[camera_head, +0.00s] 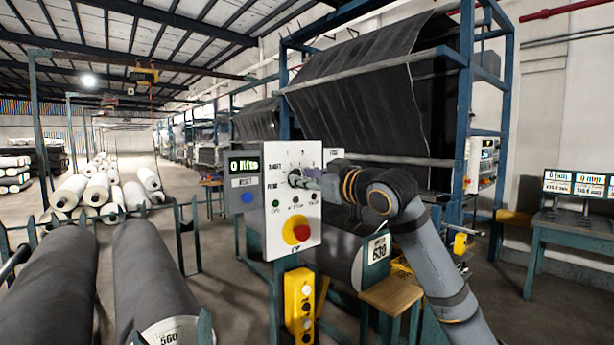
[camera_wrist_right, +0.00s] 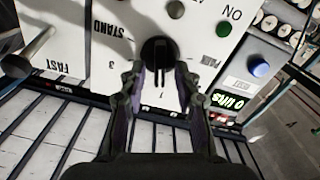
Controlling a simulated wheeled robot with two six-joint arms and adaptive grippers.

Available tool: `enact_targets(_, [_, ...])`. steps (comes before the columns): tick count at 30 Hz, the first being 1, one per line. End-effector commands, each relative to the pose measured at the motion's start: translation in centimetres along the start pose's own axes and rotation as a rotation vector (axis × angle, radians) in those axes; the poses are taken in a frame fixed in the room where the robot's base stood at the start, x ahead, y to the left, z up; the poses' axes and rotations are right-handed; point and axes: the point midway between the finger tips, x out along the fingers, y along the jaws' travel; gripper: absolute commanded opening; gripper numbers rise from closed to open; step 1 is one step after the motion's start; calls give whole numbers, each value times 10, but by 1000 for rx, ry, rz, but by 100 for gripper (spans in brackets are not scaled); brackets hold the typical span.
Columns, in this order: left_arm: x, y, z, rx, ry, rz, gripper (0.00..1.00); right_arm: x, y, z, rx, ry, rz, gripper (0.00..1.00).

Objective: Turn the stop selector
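The white control panel (camera_head: 293,212) stands in the middle of the head view, with a red stop button on a yellow disc below. The black selector knob (camera_wrist_right: 157,50) shows in the right wrist view, on the panel among printed labels. My right gripper (camera_head: 305,180) is at the panel's upper part and largely covers the knob in the head view. In the wrist view its two fingers (camera_wrist_right: 160,72) are apart, one on each side of the knob's lower part. I cannot tell whether they touch it. My left gripper is not in view.
A grey box with a lit display (camera_head: 244,164) and a blue button adjoins the panel's left side. A yellow box (camera_head: 300,300) hangs below. Large grey rolls (camera_head: 150,275) lie at left. A blue loom frame (camera_head: 467,100) stands behind.

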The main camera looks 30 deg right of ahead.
Motion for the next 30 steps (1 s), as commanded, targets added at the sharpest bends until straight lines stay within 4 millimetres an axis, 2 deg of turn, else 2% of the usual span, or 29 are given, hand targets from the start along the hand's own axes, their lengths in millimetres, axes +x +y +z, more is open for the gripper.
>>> enact_targets(1, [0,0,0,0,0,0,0,0,0,0,0,0,0,22])
enact_targets(6, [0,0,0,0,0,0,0,0,0,0,0,0,0,0])
enact_targets(15, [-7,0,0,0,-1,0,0,0,0,-2,-56,-1,0,0])
enact_targets(20, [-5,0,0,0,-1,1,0,0,-1,0,-54,1,0,0])
enact_targets(21, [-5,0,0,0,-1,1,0,0,-1,0,-54,1,0,12])
enact_targets(26, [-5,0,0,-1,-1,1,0,0,-1,0,-54,1,0,34])
enact_targets(30, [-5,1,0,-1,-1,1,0,0,-1,0,-54,1,0,34])
